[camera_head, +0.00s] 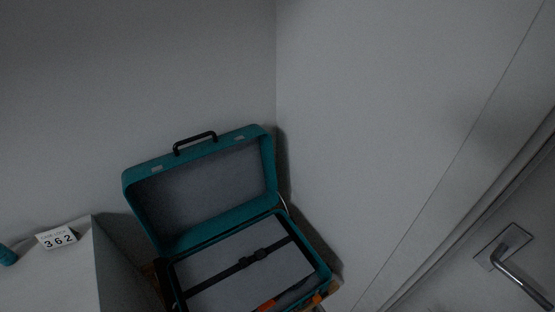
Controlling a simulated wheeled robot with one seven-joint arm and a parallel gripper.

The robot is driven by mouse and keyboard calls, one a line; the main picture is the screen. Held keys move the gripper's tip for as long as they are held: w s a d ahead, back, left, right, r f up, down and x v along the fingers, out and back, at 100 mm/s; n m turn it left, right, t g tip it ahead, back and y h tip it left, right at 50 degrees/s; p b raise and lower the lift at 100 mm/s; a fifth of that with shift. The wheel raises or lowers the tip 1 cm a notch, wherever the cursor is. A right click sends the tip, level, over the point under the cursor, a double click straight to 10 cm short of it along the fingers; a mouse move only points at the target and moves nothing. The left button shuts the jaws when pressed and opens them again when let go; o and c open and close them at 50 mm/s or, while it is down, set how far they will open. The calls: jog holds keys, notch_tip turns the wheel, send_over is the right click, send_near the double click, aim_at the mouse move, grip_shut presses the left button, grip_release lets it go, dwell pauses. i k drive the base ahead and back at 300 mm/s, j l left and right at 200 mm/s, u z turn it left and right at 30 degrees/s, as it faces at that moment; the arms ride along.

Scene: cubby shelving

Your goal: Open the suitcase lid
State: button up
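A teal suitcase (326,274) stands at the lower middle of the head view, in the corner between two walls. Its lid (205,187) is raised and leans back toward the wall, showing its grey lining. A black handle (195,142) is on the lid's upper edge. The suitcase base has a grey inside with a black buckled strap (240,264) across it. The front of the base is cut off by the bottom edge. An orange patch shows at the base's lower edge. My gripper is not in view.
A white cabinet or table (50,285) stands at the lower left, with a small sign (56,238) reading 362 and a teal object (7,255). A door with a metal lever handle (515,272) is at the right. The right wall runs close beside the suitcase.

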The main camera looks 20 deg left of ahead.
aim_at(183, 199)
jog(key=l+u, duration=0.1)
jog(key=u, duration=1.25)
